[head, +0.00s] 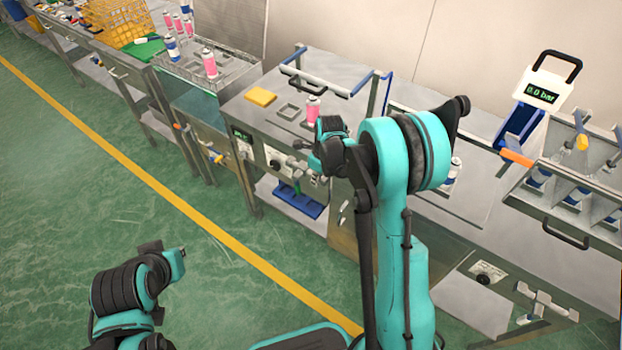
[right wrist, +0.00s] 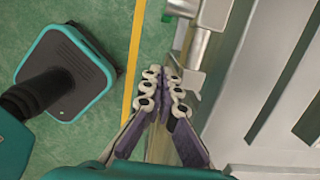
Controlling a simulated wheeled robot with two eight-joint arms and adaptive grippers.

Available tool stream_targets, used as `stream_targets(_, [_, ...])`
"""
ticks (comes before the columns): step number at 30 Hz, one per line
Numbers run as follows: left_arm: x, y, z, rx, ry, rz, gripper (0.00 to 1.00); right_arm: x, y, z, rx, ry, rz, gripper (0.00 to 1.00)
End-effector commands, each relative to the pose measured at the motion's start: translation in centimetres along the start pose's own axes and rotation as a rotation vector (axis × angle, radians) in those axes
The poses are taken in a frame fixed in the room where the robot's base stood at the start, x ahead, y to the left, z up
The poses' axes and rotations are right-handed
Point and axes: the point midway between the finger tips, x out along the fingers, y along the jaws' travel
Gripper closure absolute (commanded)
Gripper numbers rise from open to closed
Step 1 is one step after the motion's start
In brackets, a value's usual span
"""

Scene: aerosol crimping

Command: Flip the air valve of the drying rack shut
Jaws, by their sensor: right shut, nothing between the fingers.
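My right gripper (head: 317,180) is low at the front of the middle bench, partly hidden by my own arm. In the right wrist view its fingers (right wrist: 163,82) are together, with nothing between them. A silver pipe-like fitting with a short lever (right wrist: 188,84) lies just right of the fingertips; I cannot tell whether they touch. In the head view a small metal fitting (head: 298,165) shows on the bench front beside the gripper. I cannot tell for sure that it is the air valve, or its position.
The middle bench (head: 240,108) carries a yellow block (head: 260,96) and a pink can (head: 313,112). A wire rack (head: 185,62) with cans stands further left. A gauge (head: 541,94) reads 0.0 bar at right. The green floor (head: 110,190) in front is clear.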

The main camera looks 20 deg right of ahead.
Motion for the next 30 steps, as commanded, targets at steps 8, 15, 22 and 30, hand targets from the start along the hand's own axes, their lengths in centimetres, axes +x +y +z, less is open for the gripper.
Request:
stream_targets(8, [2.2,0.0,1.6,0.0,0.0,0.0,1.0,6.4,0.0,0.0,-0.003,0.0,-0.001,1.0])
stream_targets(15, [3.3,0.0,2.4,0.0,0.0,0.0,1.0,9.0,0.0,2.0,-0.005,0.0,-0.001,1.0])
stream_targets(22, [3.7,0.0,2.6,0.0,0.0,0.0,1.0,9.2,0.0,3.7,-0.003,0.0,-0.001,1.0])
stream_targets(30, [3.6,0.0,2.6,0.0,0.0,0.0,1.0,9.1,0.0,3.9,-0.003,-0.001,-0.001,1.0])
